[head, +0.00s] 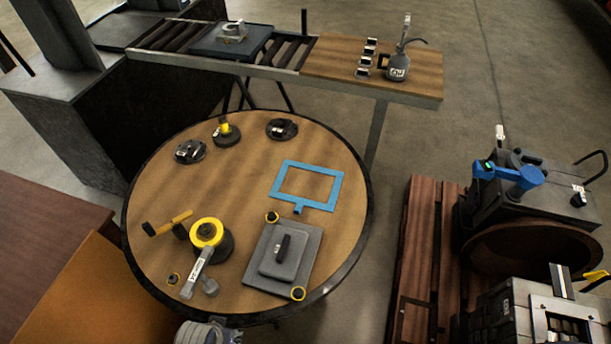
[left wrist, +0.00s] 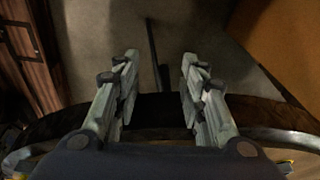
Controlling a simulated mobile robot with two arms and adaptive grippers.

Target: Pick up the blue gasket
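The blue gasket (head: 336,188) is a flat rectangular frame with a short tab on its near side. It lies flat on the round wooden table (head: 240,136), on the right half of the top. My left gripper (left wrist: 157,75) is open and empty in the left wrist view, with its two fingers spread apart near the table's dark rim and the floor beyond. A grey part at the bottom edge of the head view may be my left arm, near the table's front edge. The gasket does not show in the left wrist view. My right gripper is not in view.
A grey cover plate (head: 307,258) with a black handle lies just nearer than the gasket. Bare wood lies left of the gasket. Engine parts (head: 523,190) stand on a pallet at right.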

